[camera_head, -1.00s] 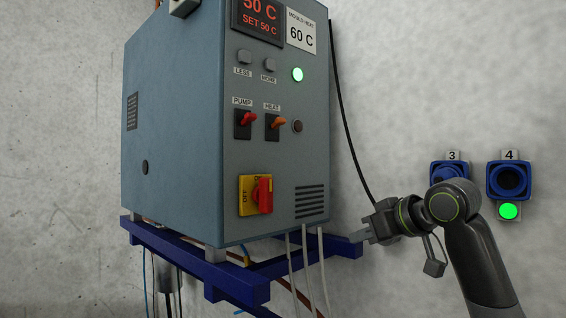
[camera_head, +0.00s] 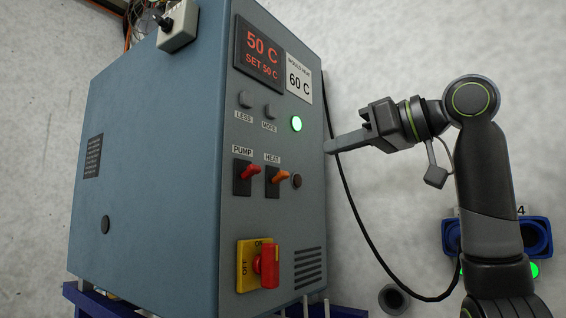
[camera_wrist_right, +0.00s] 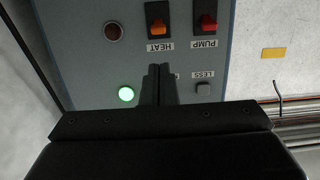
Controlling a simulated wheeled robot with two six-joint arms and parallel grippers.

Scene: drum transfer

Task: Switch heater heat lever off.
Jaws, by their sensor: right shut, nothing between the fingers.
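The grey-blue heater cabinet (camera_head: 150,170) fills the left and middle of the head view. In the right wrist view the heat lever (camera_wrist_right: 160,30) and pump lever (camera_wrist_right: 208,24) appear upside down. My right gripper (camera_head: 330,147) is shut and empty, to the right of the panel, apart from the heat lever. In the wrist view its fingertips (camera_wrist_right: 158,70) point towards the panel below the HEAT label. My left gripper is not in view.
The display (camera_head: 260,57) reads 50 C, SET 50 C; a card (camera_head: 298,78) reads MOULD HEAT 60 C. A green lamp (camera_head: 296,124) is lit; a small lamp (camera_head: 297,181) by the levers is dark. A red-yellow rotary switch (camera_head: 260,265) sits below.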

